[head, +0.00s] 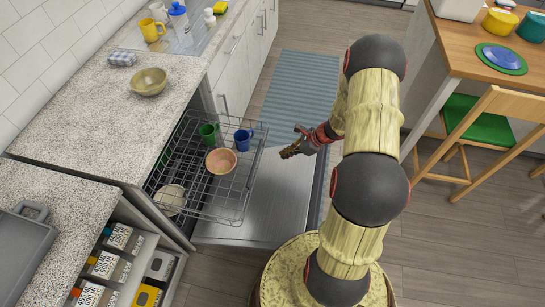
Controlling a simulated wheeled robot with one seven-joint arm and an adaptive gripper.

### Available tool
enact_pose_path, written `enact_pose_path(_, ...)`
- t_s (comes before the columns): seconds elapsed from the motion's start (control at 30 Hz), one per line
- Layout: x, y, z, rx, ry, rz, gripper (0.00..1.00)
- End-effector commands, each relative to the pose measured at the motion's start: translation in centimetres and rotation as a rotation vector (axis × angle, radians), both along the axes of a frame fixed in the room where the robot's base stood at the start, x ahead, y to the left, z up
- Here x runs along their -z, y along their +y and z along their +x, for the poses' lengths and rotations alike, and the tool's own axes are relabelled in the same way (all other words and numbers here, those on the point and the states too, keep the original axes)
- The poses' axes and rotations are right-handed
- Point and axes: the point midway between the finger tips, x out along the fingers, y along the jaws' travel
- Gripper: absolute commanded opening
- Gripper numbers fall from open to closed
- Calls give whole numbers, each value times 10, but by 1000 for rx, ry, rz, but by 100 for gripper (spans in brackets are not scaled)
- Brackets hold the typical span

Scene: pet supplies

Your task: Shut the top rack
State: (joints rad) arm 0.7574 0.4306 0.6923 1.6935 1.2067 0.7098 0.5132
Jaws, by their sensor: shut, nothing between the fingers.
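The top rack (249,183), a grey wire basket, is pulled out of the dishwasher under the speckled counter, above its lowered door (283,190). In the rack are a green mug (208,132), a blue mug (243,139) and a pinkish bowl (221,162). A pale dish (170,199) shows through the wires at the near left; I cannot tell which level it is on. My gripper (286,154) is shut and empty, to the right of the rack's outer edge, with its fingers pointing left toward it. It appears apart from the rack.
The counter (90,125) above holds a tan bowl (149,81), a yellow mug (152,30) and a blue-white bottle (180,22). An open drawer (115,265) with boxes is at the near left. A wooden table (465,50) and chair (500,120) stand right. A striped rug (300,85) lies behind.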

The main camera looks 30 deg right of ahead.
Motion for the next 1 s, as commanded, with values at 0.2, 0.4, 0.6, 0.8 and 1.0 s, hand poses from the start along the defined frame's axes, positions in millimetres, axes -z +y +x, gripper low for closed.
enact_pose_path(0.2, 33, 18, 15, -7, 1, 0, 0)
enact_pose_path(0.4, 65, 35, 32, -8, 2, 1, 0)
enact_pose_path(0.6, 81, 53, 51, -9, 0, -2, 0)
enact_pose_path(0.8, 84, 65, 64, -7, 0, -2, 0)
enact_pose_path(1.0, 84, 68, 67, -6, 0, -1, 0)
